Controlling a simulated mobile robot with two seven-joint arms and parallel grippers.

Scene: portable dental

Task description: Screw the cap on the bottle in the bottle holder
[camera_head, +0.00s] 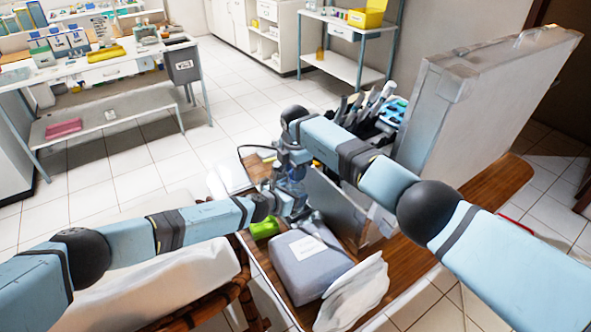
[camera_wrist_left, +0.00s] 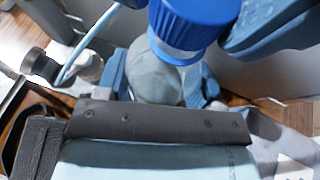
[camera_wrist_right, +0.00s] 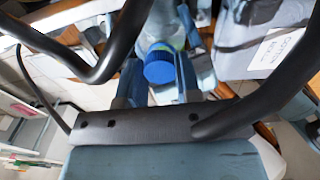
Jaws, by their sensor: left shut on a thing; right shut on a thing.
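A clear bottle (camera_wrist_left: 155,78) with a blue cap (camera_wrist_left: 190,22) at its top end shows in the left wrist view. My left gripper (camera_wrist_left: 160,88) is shut around the bottle's body below the cap. In the right wrist view the cap (camera_wrist_right: 160,64) sits between the fingers of my right gripper (camera_wrist_right: 158,82), which is shut on it, with the bottle (camera_wrist_right: 165,25) beyond. In the head view the left gripper (camera_head: 283,203) and right gripper (camera_head: 293,158) meet near the picture's middle, largely hiding the bottle (camera_head: 291,186). Cap and bottle are together; the thread is hidden. I cannot make out the bottle holder.
A grey-blue bag with a white label (camera_head: 308,262) and a white cloth bundle (camera_head: 352,296) lie on the wooden surface below. A green cylinder (camera_head: 264,229) lies close to the grippers. A large open case lid (camera_head: 478,100) stands at the right, near my right arm.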

